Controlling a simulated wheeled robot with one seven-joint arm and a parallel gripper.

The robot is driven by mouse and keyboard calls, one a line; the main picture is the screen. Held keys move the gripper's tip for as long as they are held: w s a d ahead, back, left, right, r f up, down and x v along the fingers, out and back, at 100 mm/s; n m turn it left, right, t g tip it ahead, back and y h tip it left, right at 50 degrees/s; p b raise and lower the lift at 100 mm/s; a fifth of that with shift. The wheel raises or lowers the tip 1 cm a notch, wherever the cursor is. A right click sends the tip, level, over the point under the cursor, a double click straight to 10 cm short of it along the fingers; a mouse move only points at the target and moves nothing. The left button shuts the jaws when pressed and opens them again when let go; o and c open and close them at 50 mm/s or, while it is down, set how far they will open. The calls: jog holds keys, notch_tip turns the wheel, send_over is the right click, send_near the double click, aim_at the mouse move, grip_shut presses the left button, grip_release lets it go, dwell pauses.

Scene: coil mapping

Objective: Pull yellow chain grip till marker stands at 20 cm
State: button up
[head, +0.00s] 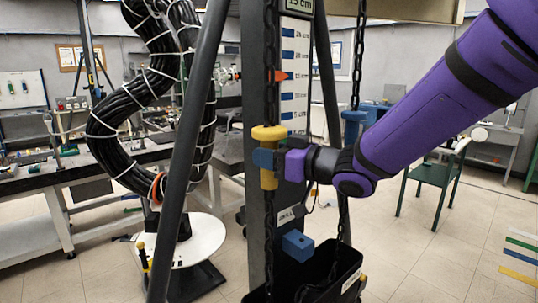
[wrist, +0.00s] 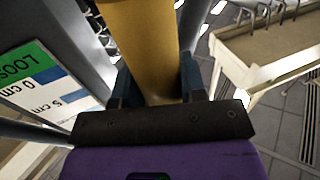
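The yellow chain grip (head: 268,176) is upright on the dark chain in front of the grey post. My gripper (head: 266,158) has its blue fingers around the grip, just below its wide top collar. In the wrist view the yellow grip (wrist: 147,50) fills the space between the two fingers (wrist: 158,88), which look closed against its sides. The orange marker (head: 280,76) points right onto the scale (head: 295,62), level with an upper blue band whose number is too small to read surely. In the wrist view the scale's lower end (wrist: 40,85) shows 0 cm and 5 cm.
A blue grip (head: 353,126) is on a second chain to the right. Below is a black bin (head: 322,277) with chain in it and a blue block (head: 297,245) at its rim. A grey slanted leg (head: 187,150) stands left. A green stool (head: 433,172) stands right; the floor there is mostly clear.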

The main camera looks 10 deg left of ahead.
grip_shut()
notch_tip(320, 180, down, 20)
jog(key=shift+r, duration=0.1)
dwell(0.3)
jog(key=o, duration=1.1)
grip_release()
jog(key=shift+c, duration=0.2)
jog(key=shift+d, duration=0.15)
jog(key=v, duration=1)
jog(key=shift+d, duration=0.3)
jog(key=shift+s+r, duration=0.1)
jog(key=shift+r, duration=0.05)
